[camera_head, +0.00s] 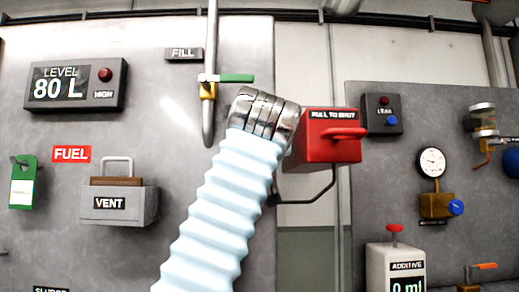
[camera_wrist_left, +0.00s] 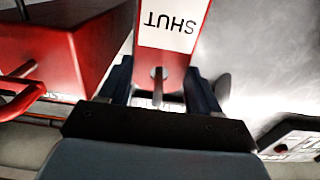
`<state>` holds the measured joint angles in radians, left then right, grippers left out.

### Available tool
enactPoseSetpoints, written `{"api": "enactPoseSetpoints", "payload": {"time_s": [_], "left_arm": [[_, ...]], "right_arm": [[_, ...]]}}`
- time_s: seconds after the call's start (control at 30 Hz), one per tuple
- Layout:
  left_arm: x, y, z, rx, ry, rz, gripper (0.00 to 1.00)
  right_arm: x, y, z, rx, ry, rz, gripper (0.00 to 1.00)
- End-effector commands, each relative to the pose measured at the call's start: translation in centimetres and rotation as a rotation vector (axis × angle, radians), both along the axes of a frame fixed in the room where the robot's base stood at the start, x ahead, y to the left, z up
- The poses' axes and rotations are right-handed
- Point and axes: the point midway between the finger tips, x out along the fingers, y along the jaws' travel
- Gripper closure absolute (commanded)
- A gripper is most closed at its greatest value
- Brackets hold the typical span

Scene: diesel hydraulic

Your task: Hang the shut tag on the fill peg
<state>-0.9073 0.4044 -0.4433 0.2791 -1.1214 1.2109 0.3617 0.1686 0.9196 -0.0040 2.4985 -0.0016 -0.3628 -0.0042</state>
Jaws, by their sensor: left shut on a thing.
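The shut tag (camera_wrist_left: 172,25) is red with a white label reading SHUT, upside down in the left wrist view. My left gripper (camera_wrist_left: 160,95) is shut on it, with the dark fingers on either side. A small grey rounded bar (camera_wrist_left: 157,80) shows against the tag between the fingers; I cannot tell what it is. In the head view a pale blue ribbed sleeve on my arm rises in the middle and hides this gripper and the tag. The FILL label (camera_head: 183,54) is on the grey panel. I cannot make out the fill peg. My right gripper is not in view.
A vertical pipe with a green-handled valve (camera_head: 232,78) stands right of the FILL label. A red PULL TO SHUT box (camera_head: 322,152) is close to my arm; a red box (camera_wrist_left: 60,45) also shows in the left wrist view. A green tag (camera_head: 22,185) hangs far left.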

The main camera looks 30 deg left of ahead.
Motion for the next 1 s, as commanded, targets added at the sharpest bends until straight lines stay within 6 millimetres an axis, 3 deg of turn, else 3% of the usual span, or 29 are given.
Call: {"api": "enactPoseSetpoints", "payload": {"time_s": [0.37, 0.4, 0.57, 0.87, 1.0], "left_arm": [[0.0, 0.0, -0.2, 0.0, 0.0, 0.0, 0.61], [0.0, 0.0, -0.2, 0.0, 0.0, 0.0, 0.32], [0.0, 0.0, -0.2, 0.0, 0.0, 0.0, 0.08], [0.0, -0.1, -0.2, 0.0, 0.0, -0.001, 0.07], [-1.2, -0.9, -0.3, 0.0, -0.002, -0.003, 0.07]], "right_arm": [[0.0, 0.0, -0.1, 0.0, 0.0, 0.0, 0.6], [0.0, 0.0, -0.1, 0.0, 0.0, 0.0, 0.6], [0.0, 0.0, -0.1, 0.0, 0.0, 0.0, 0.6], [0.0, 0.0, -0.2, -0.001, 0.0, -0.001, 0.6], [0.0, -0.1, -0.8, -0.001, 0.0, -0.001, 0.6]]}}
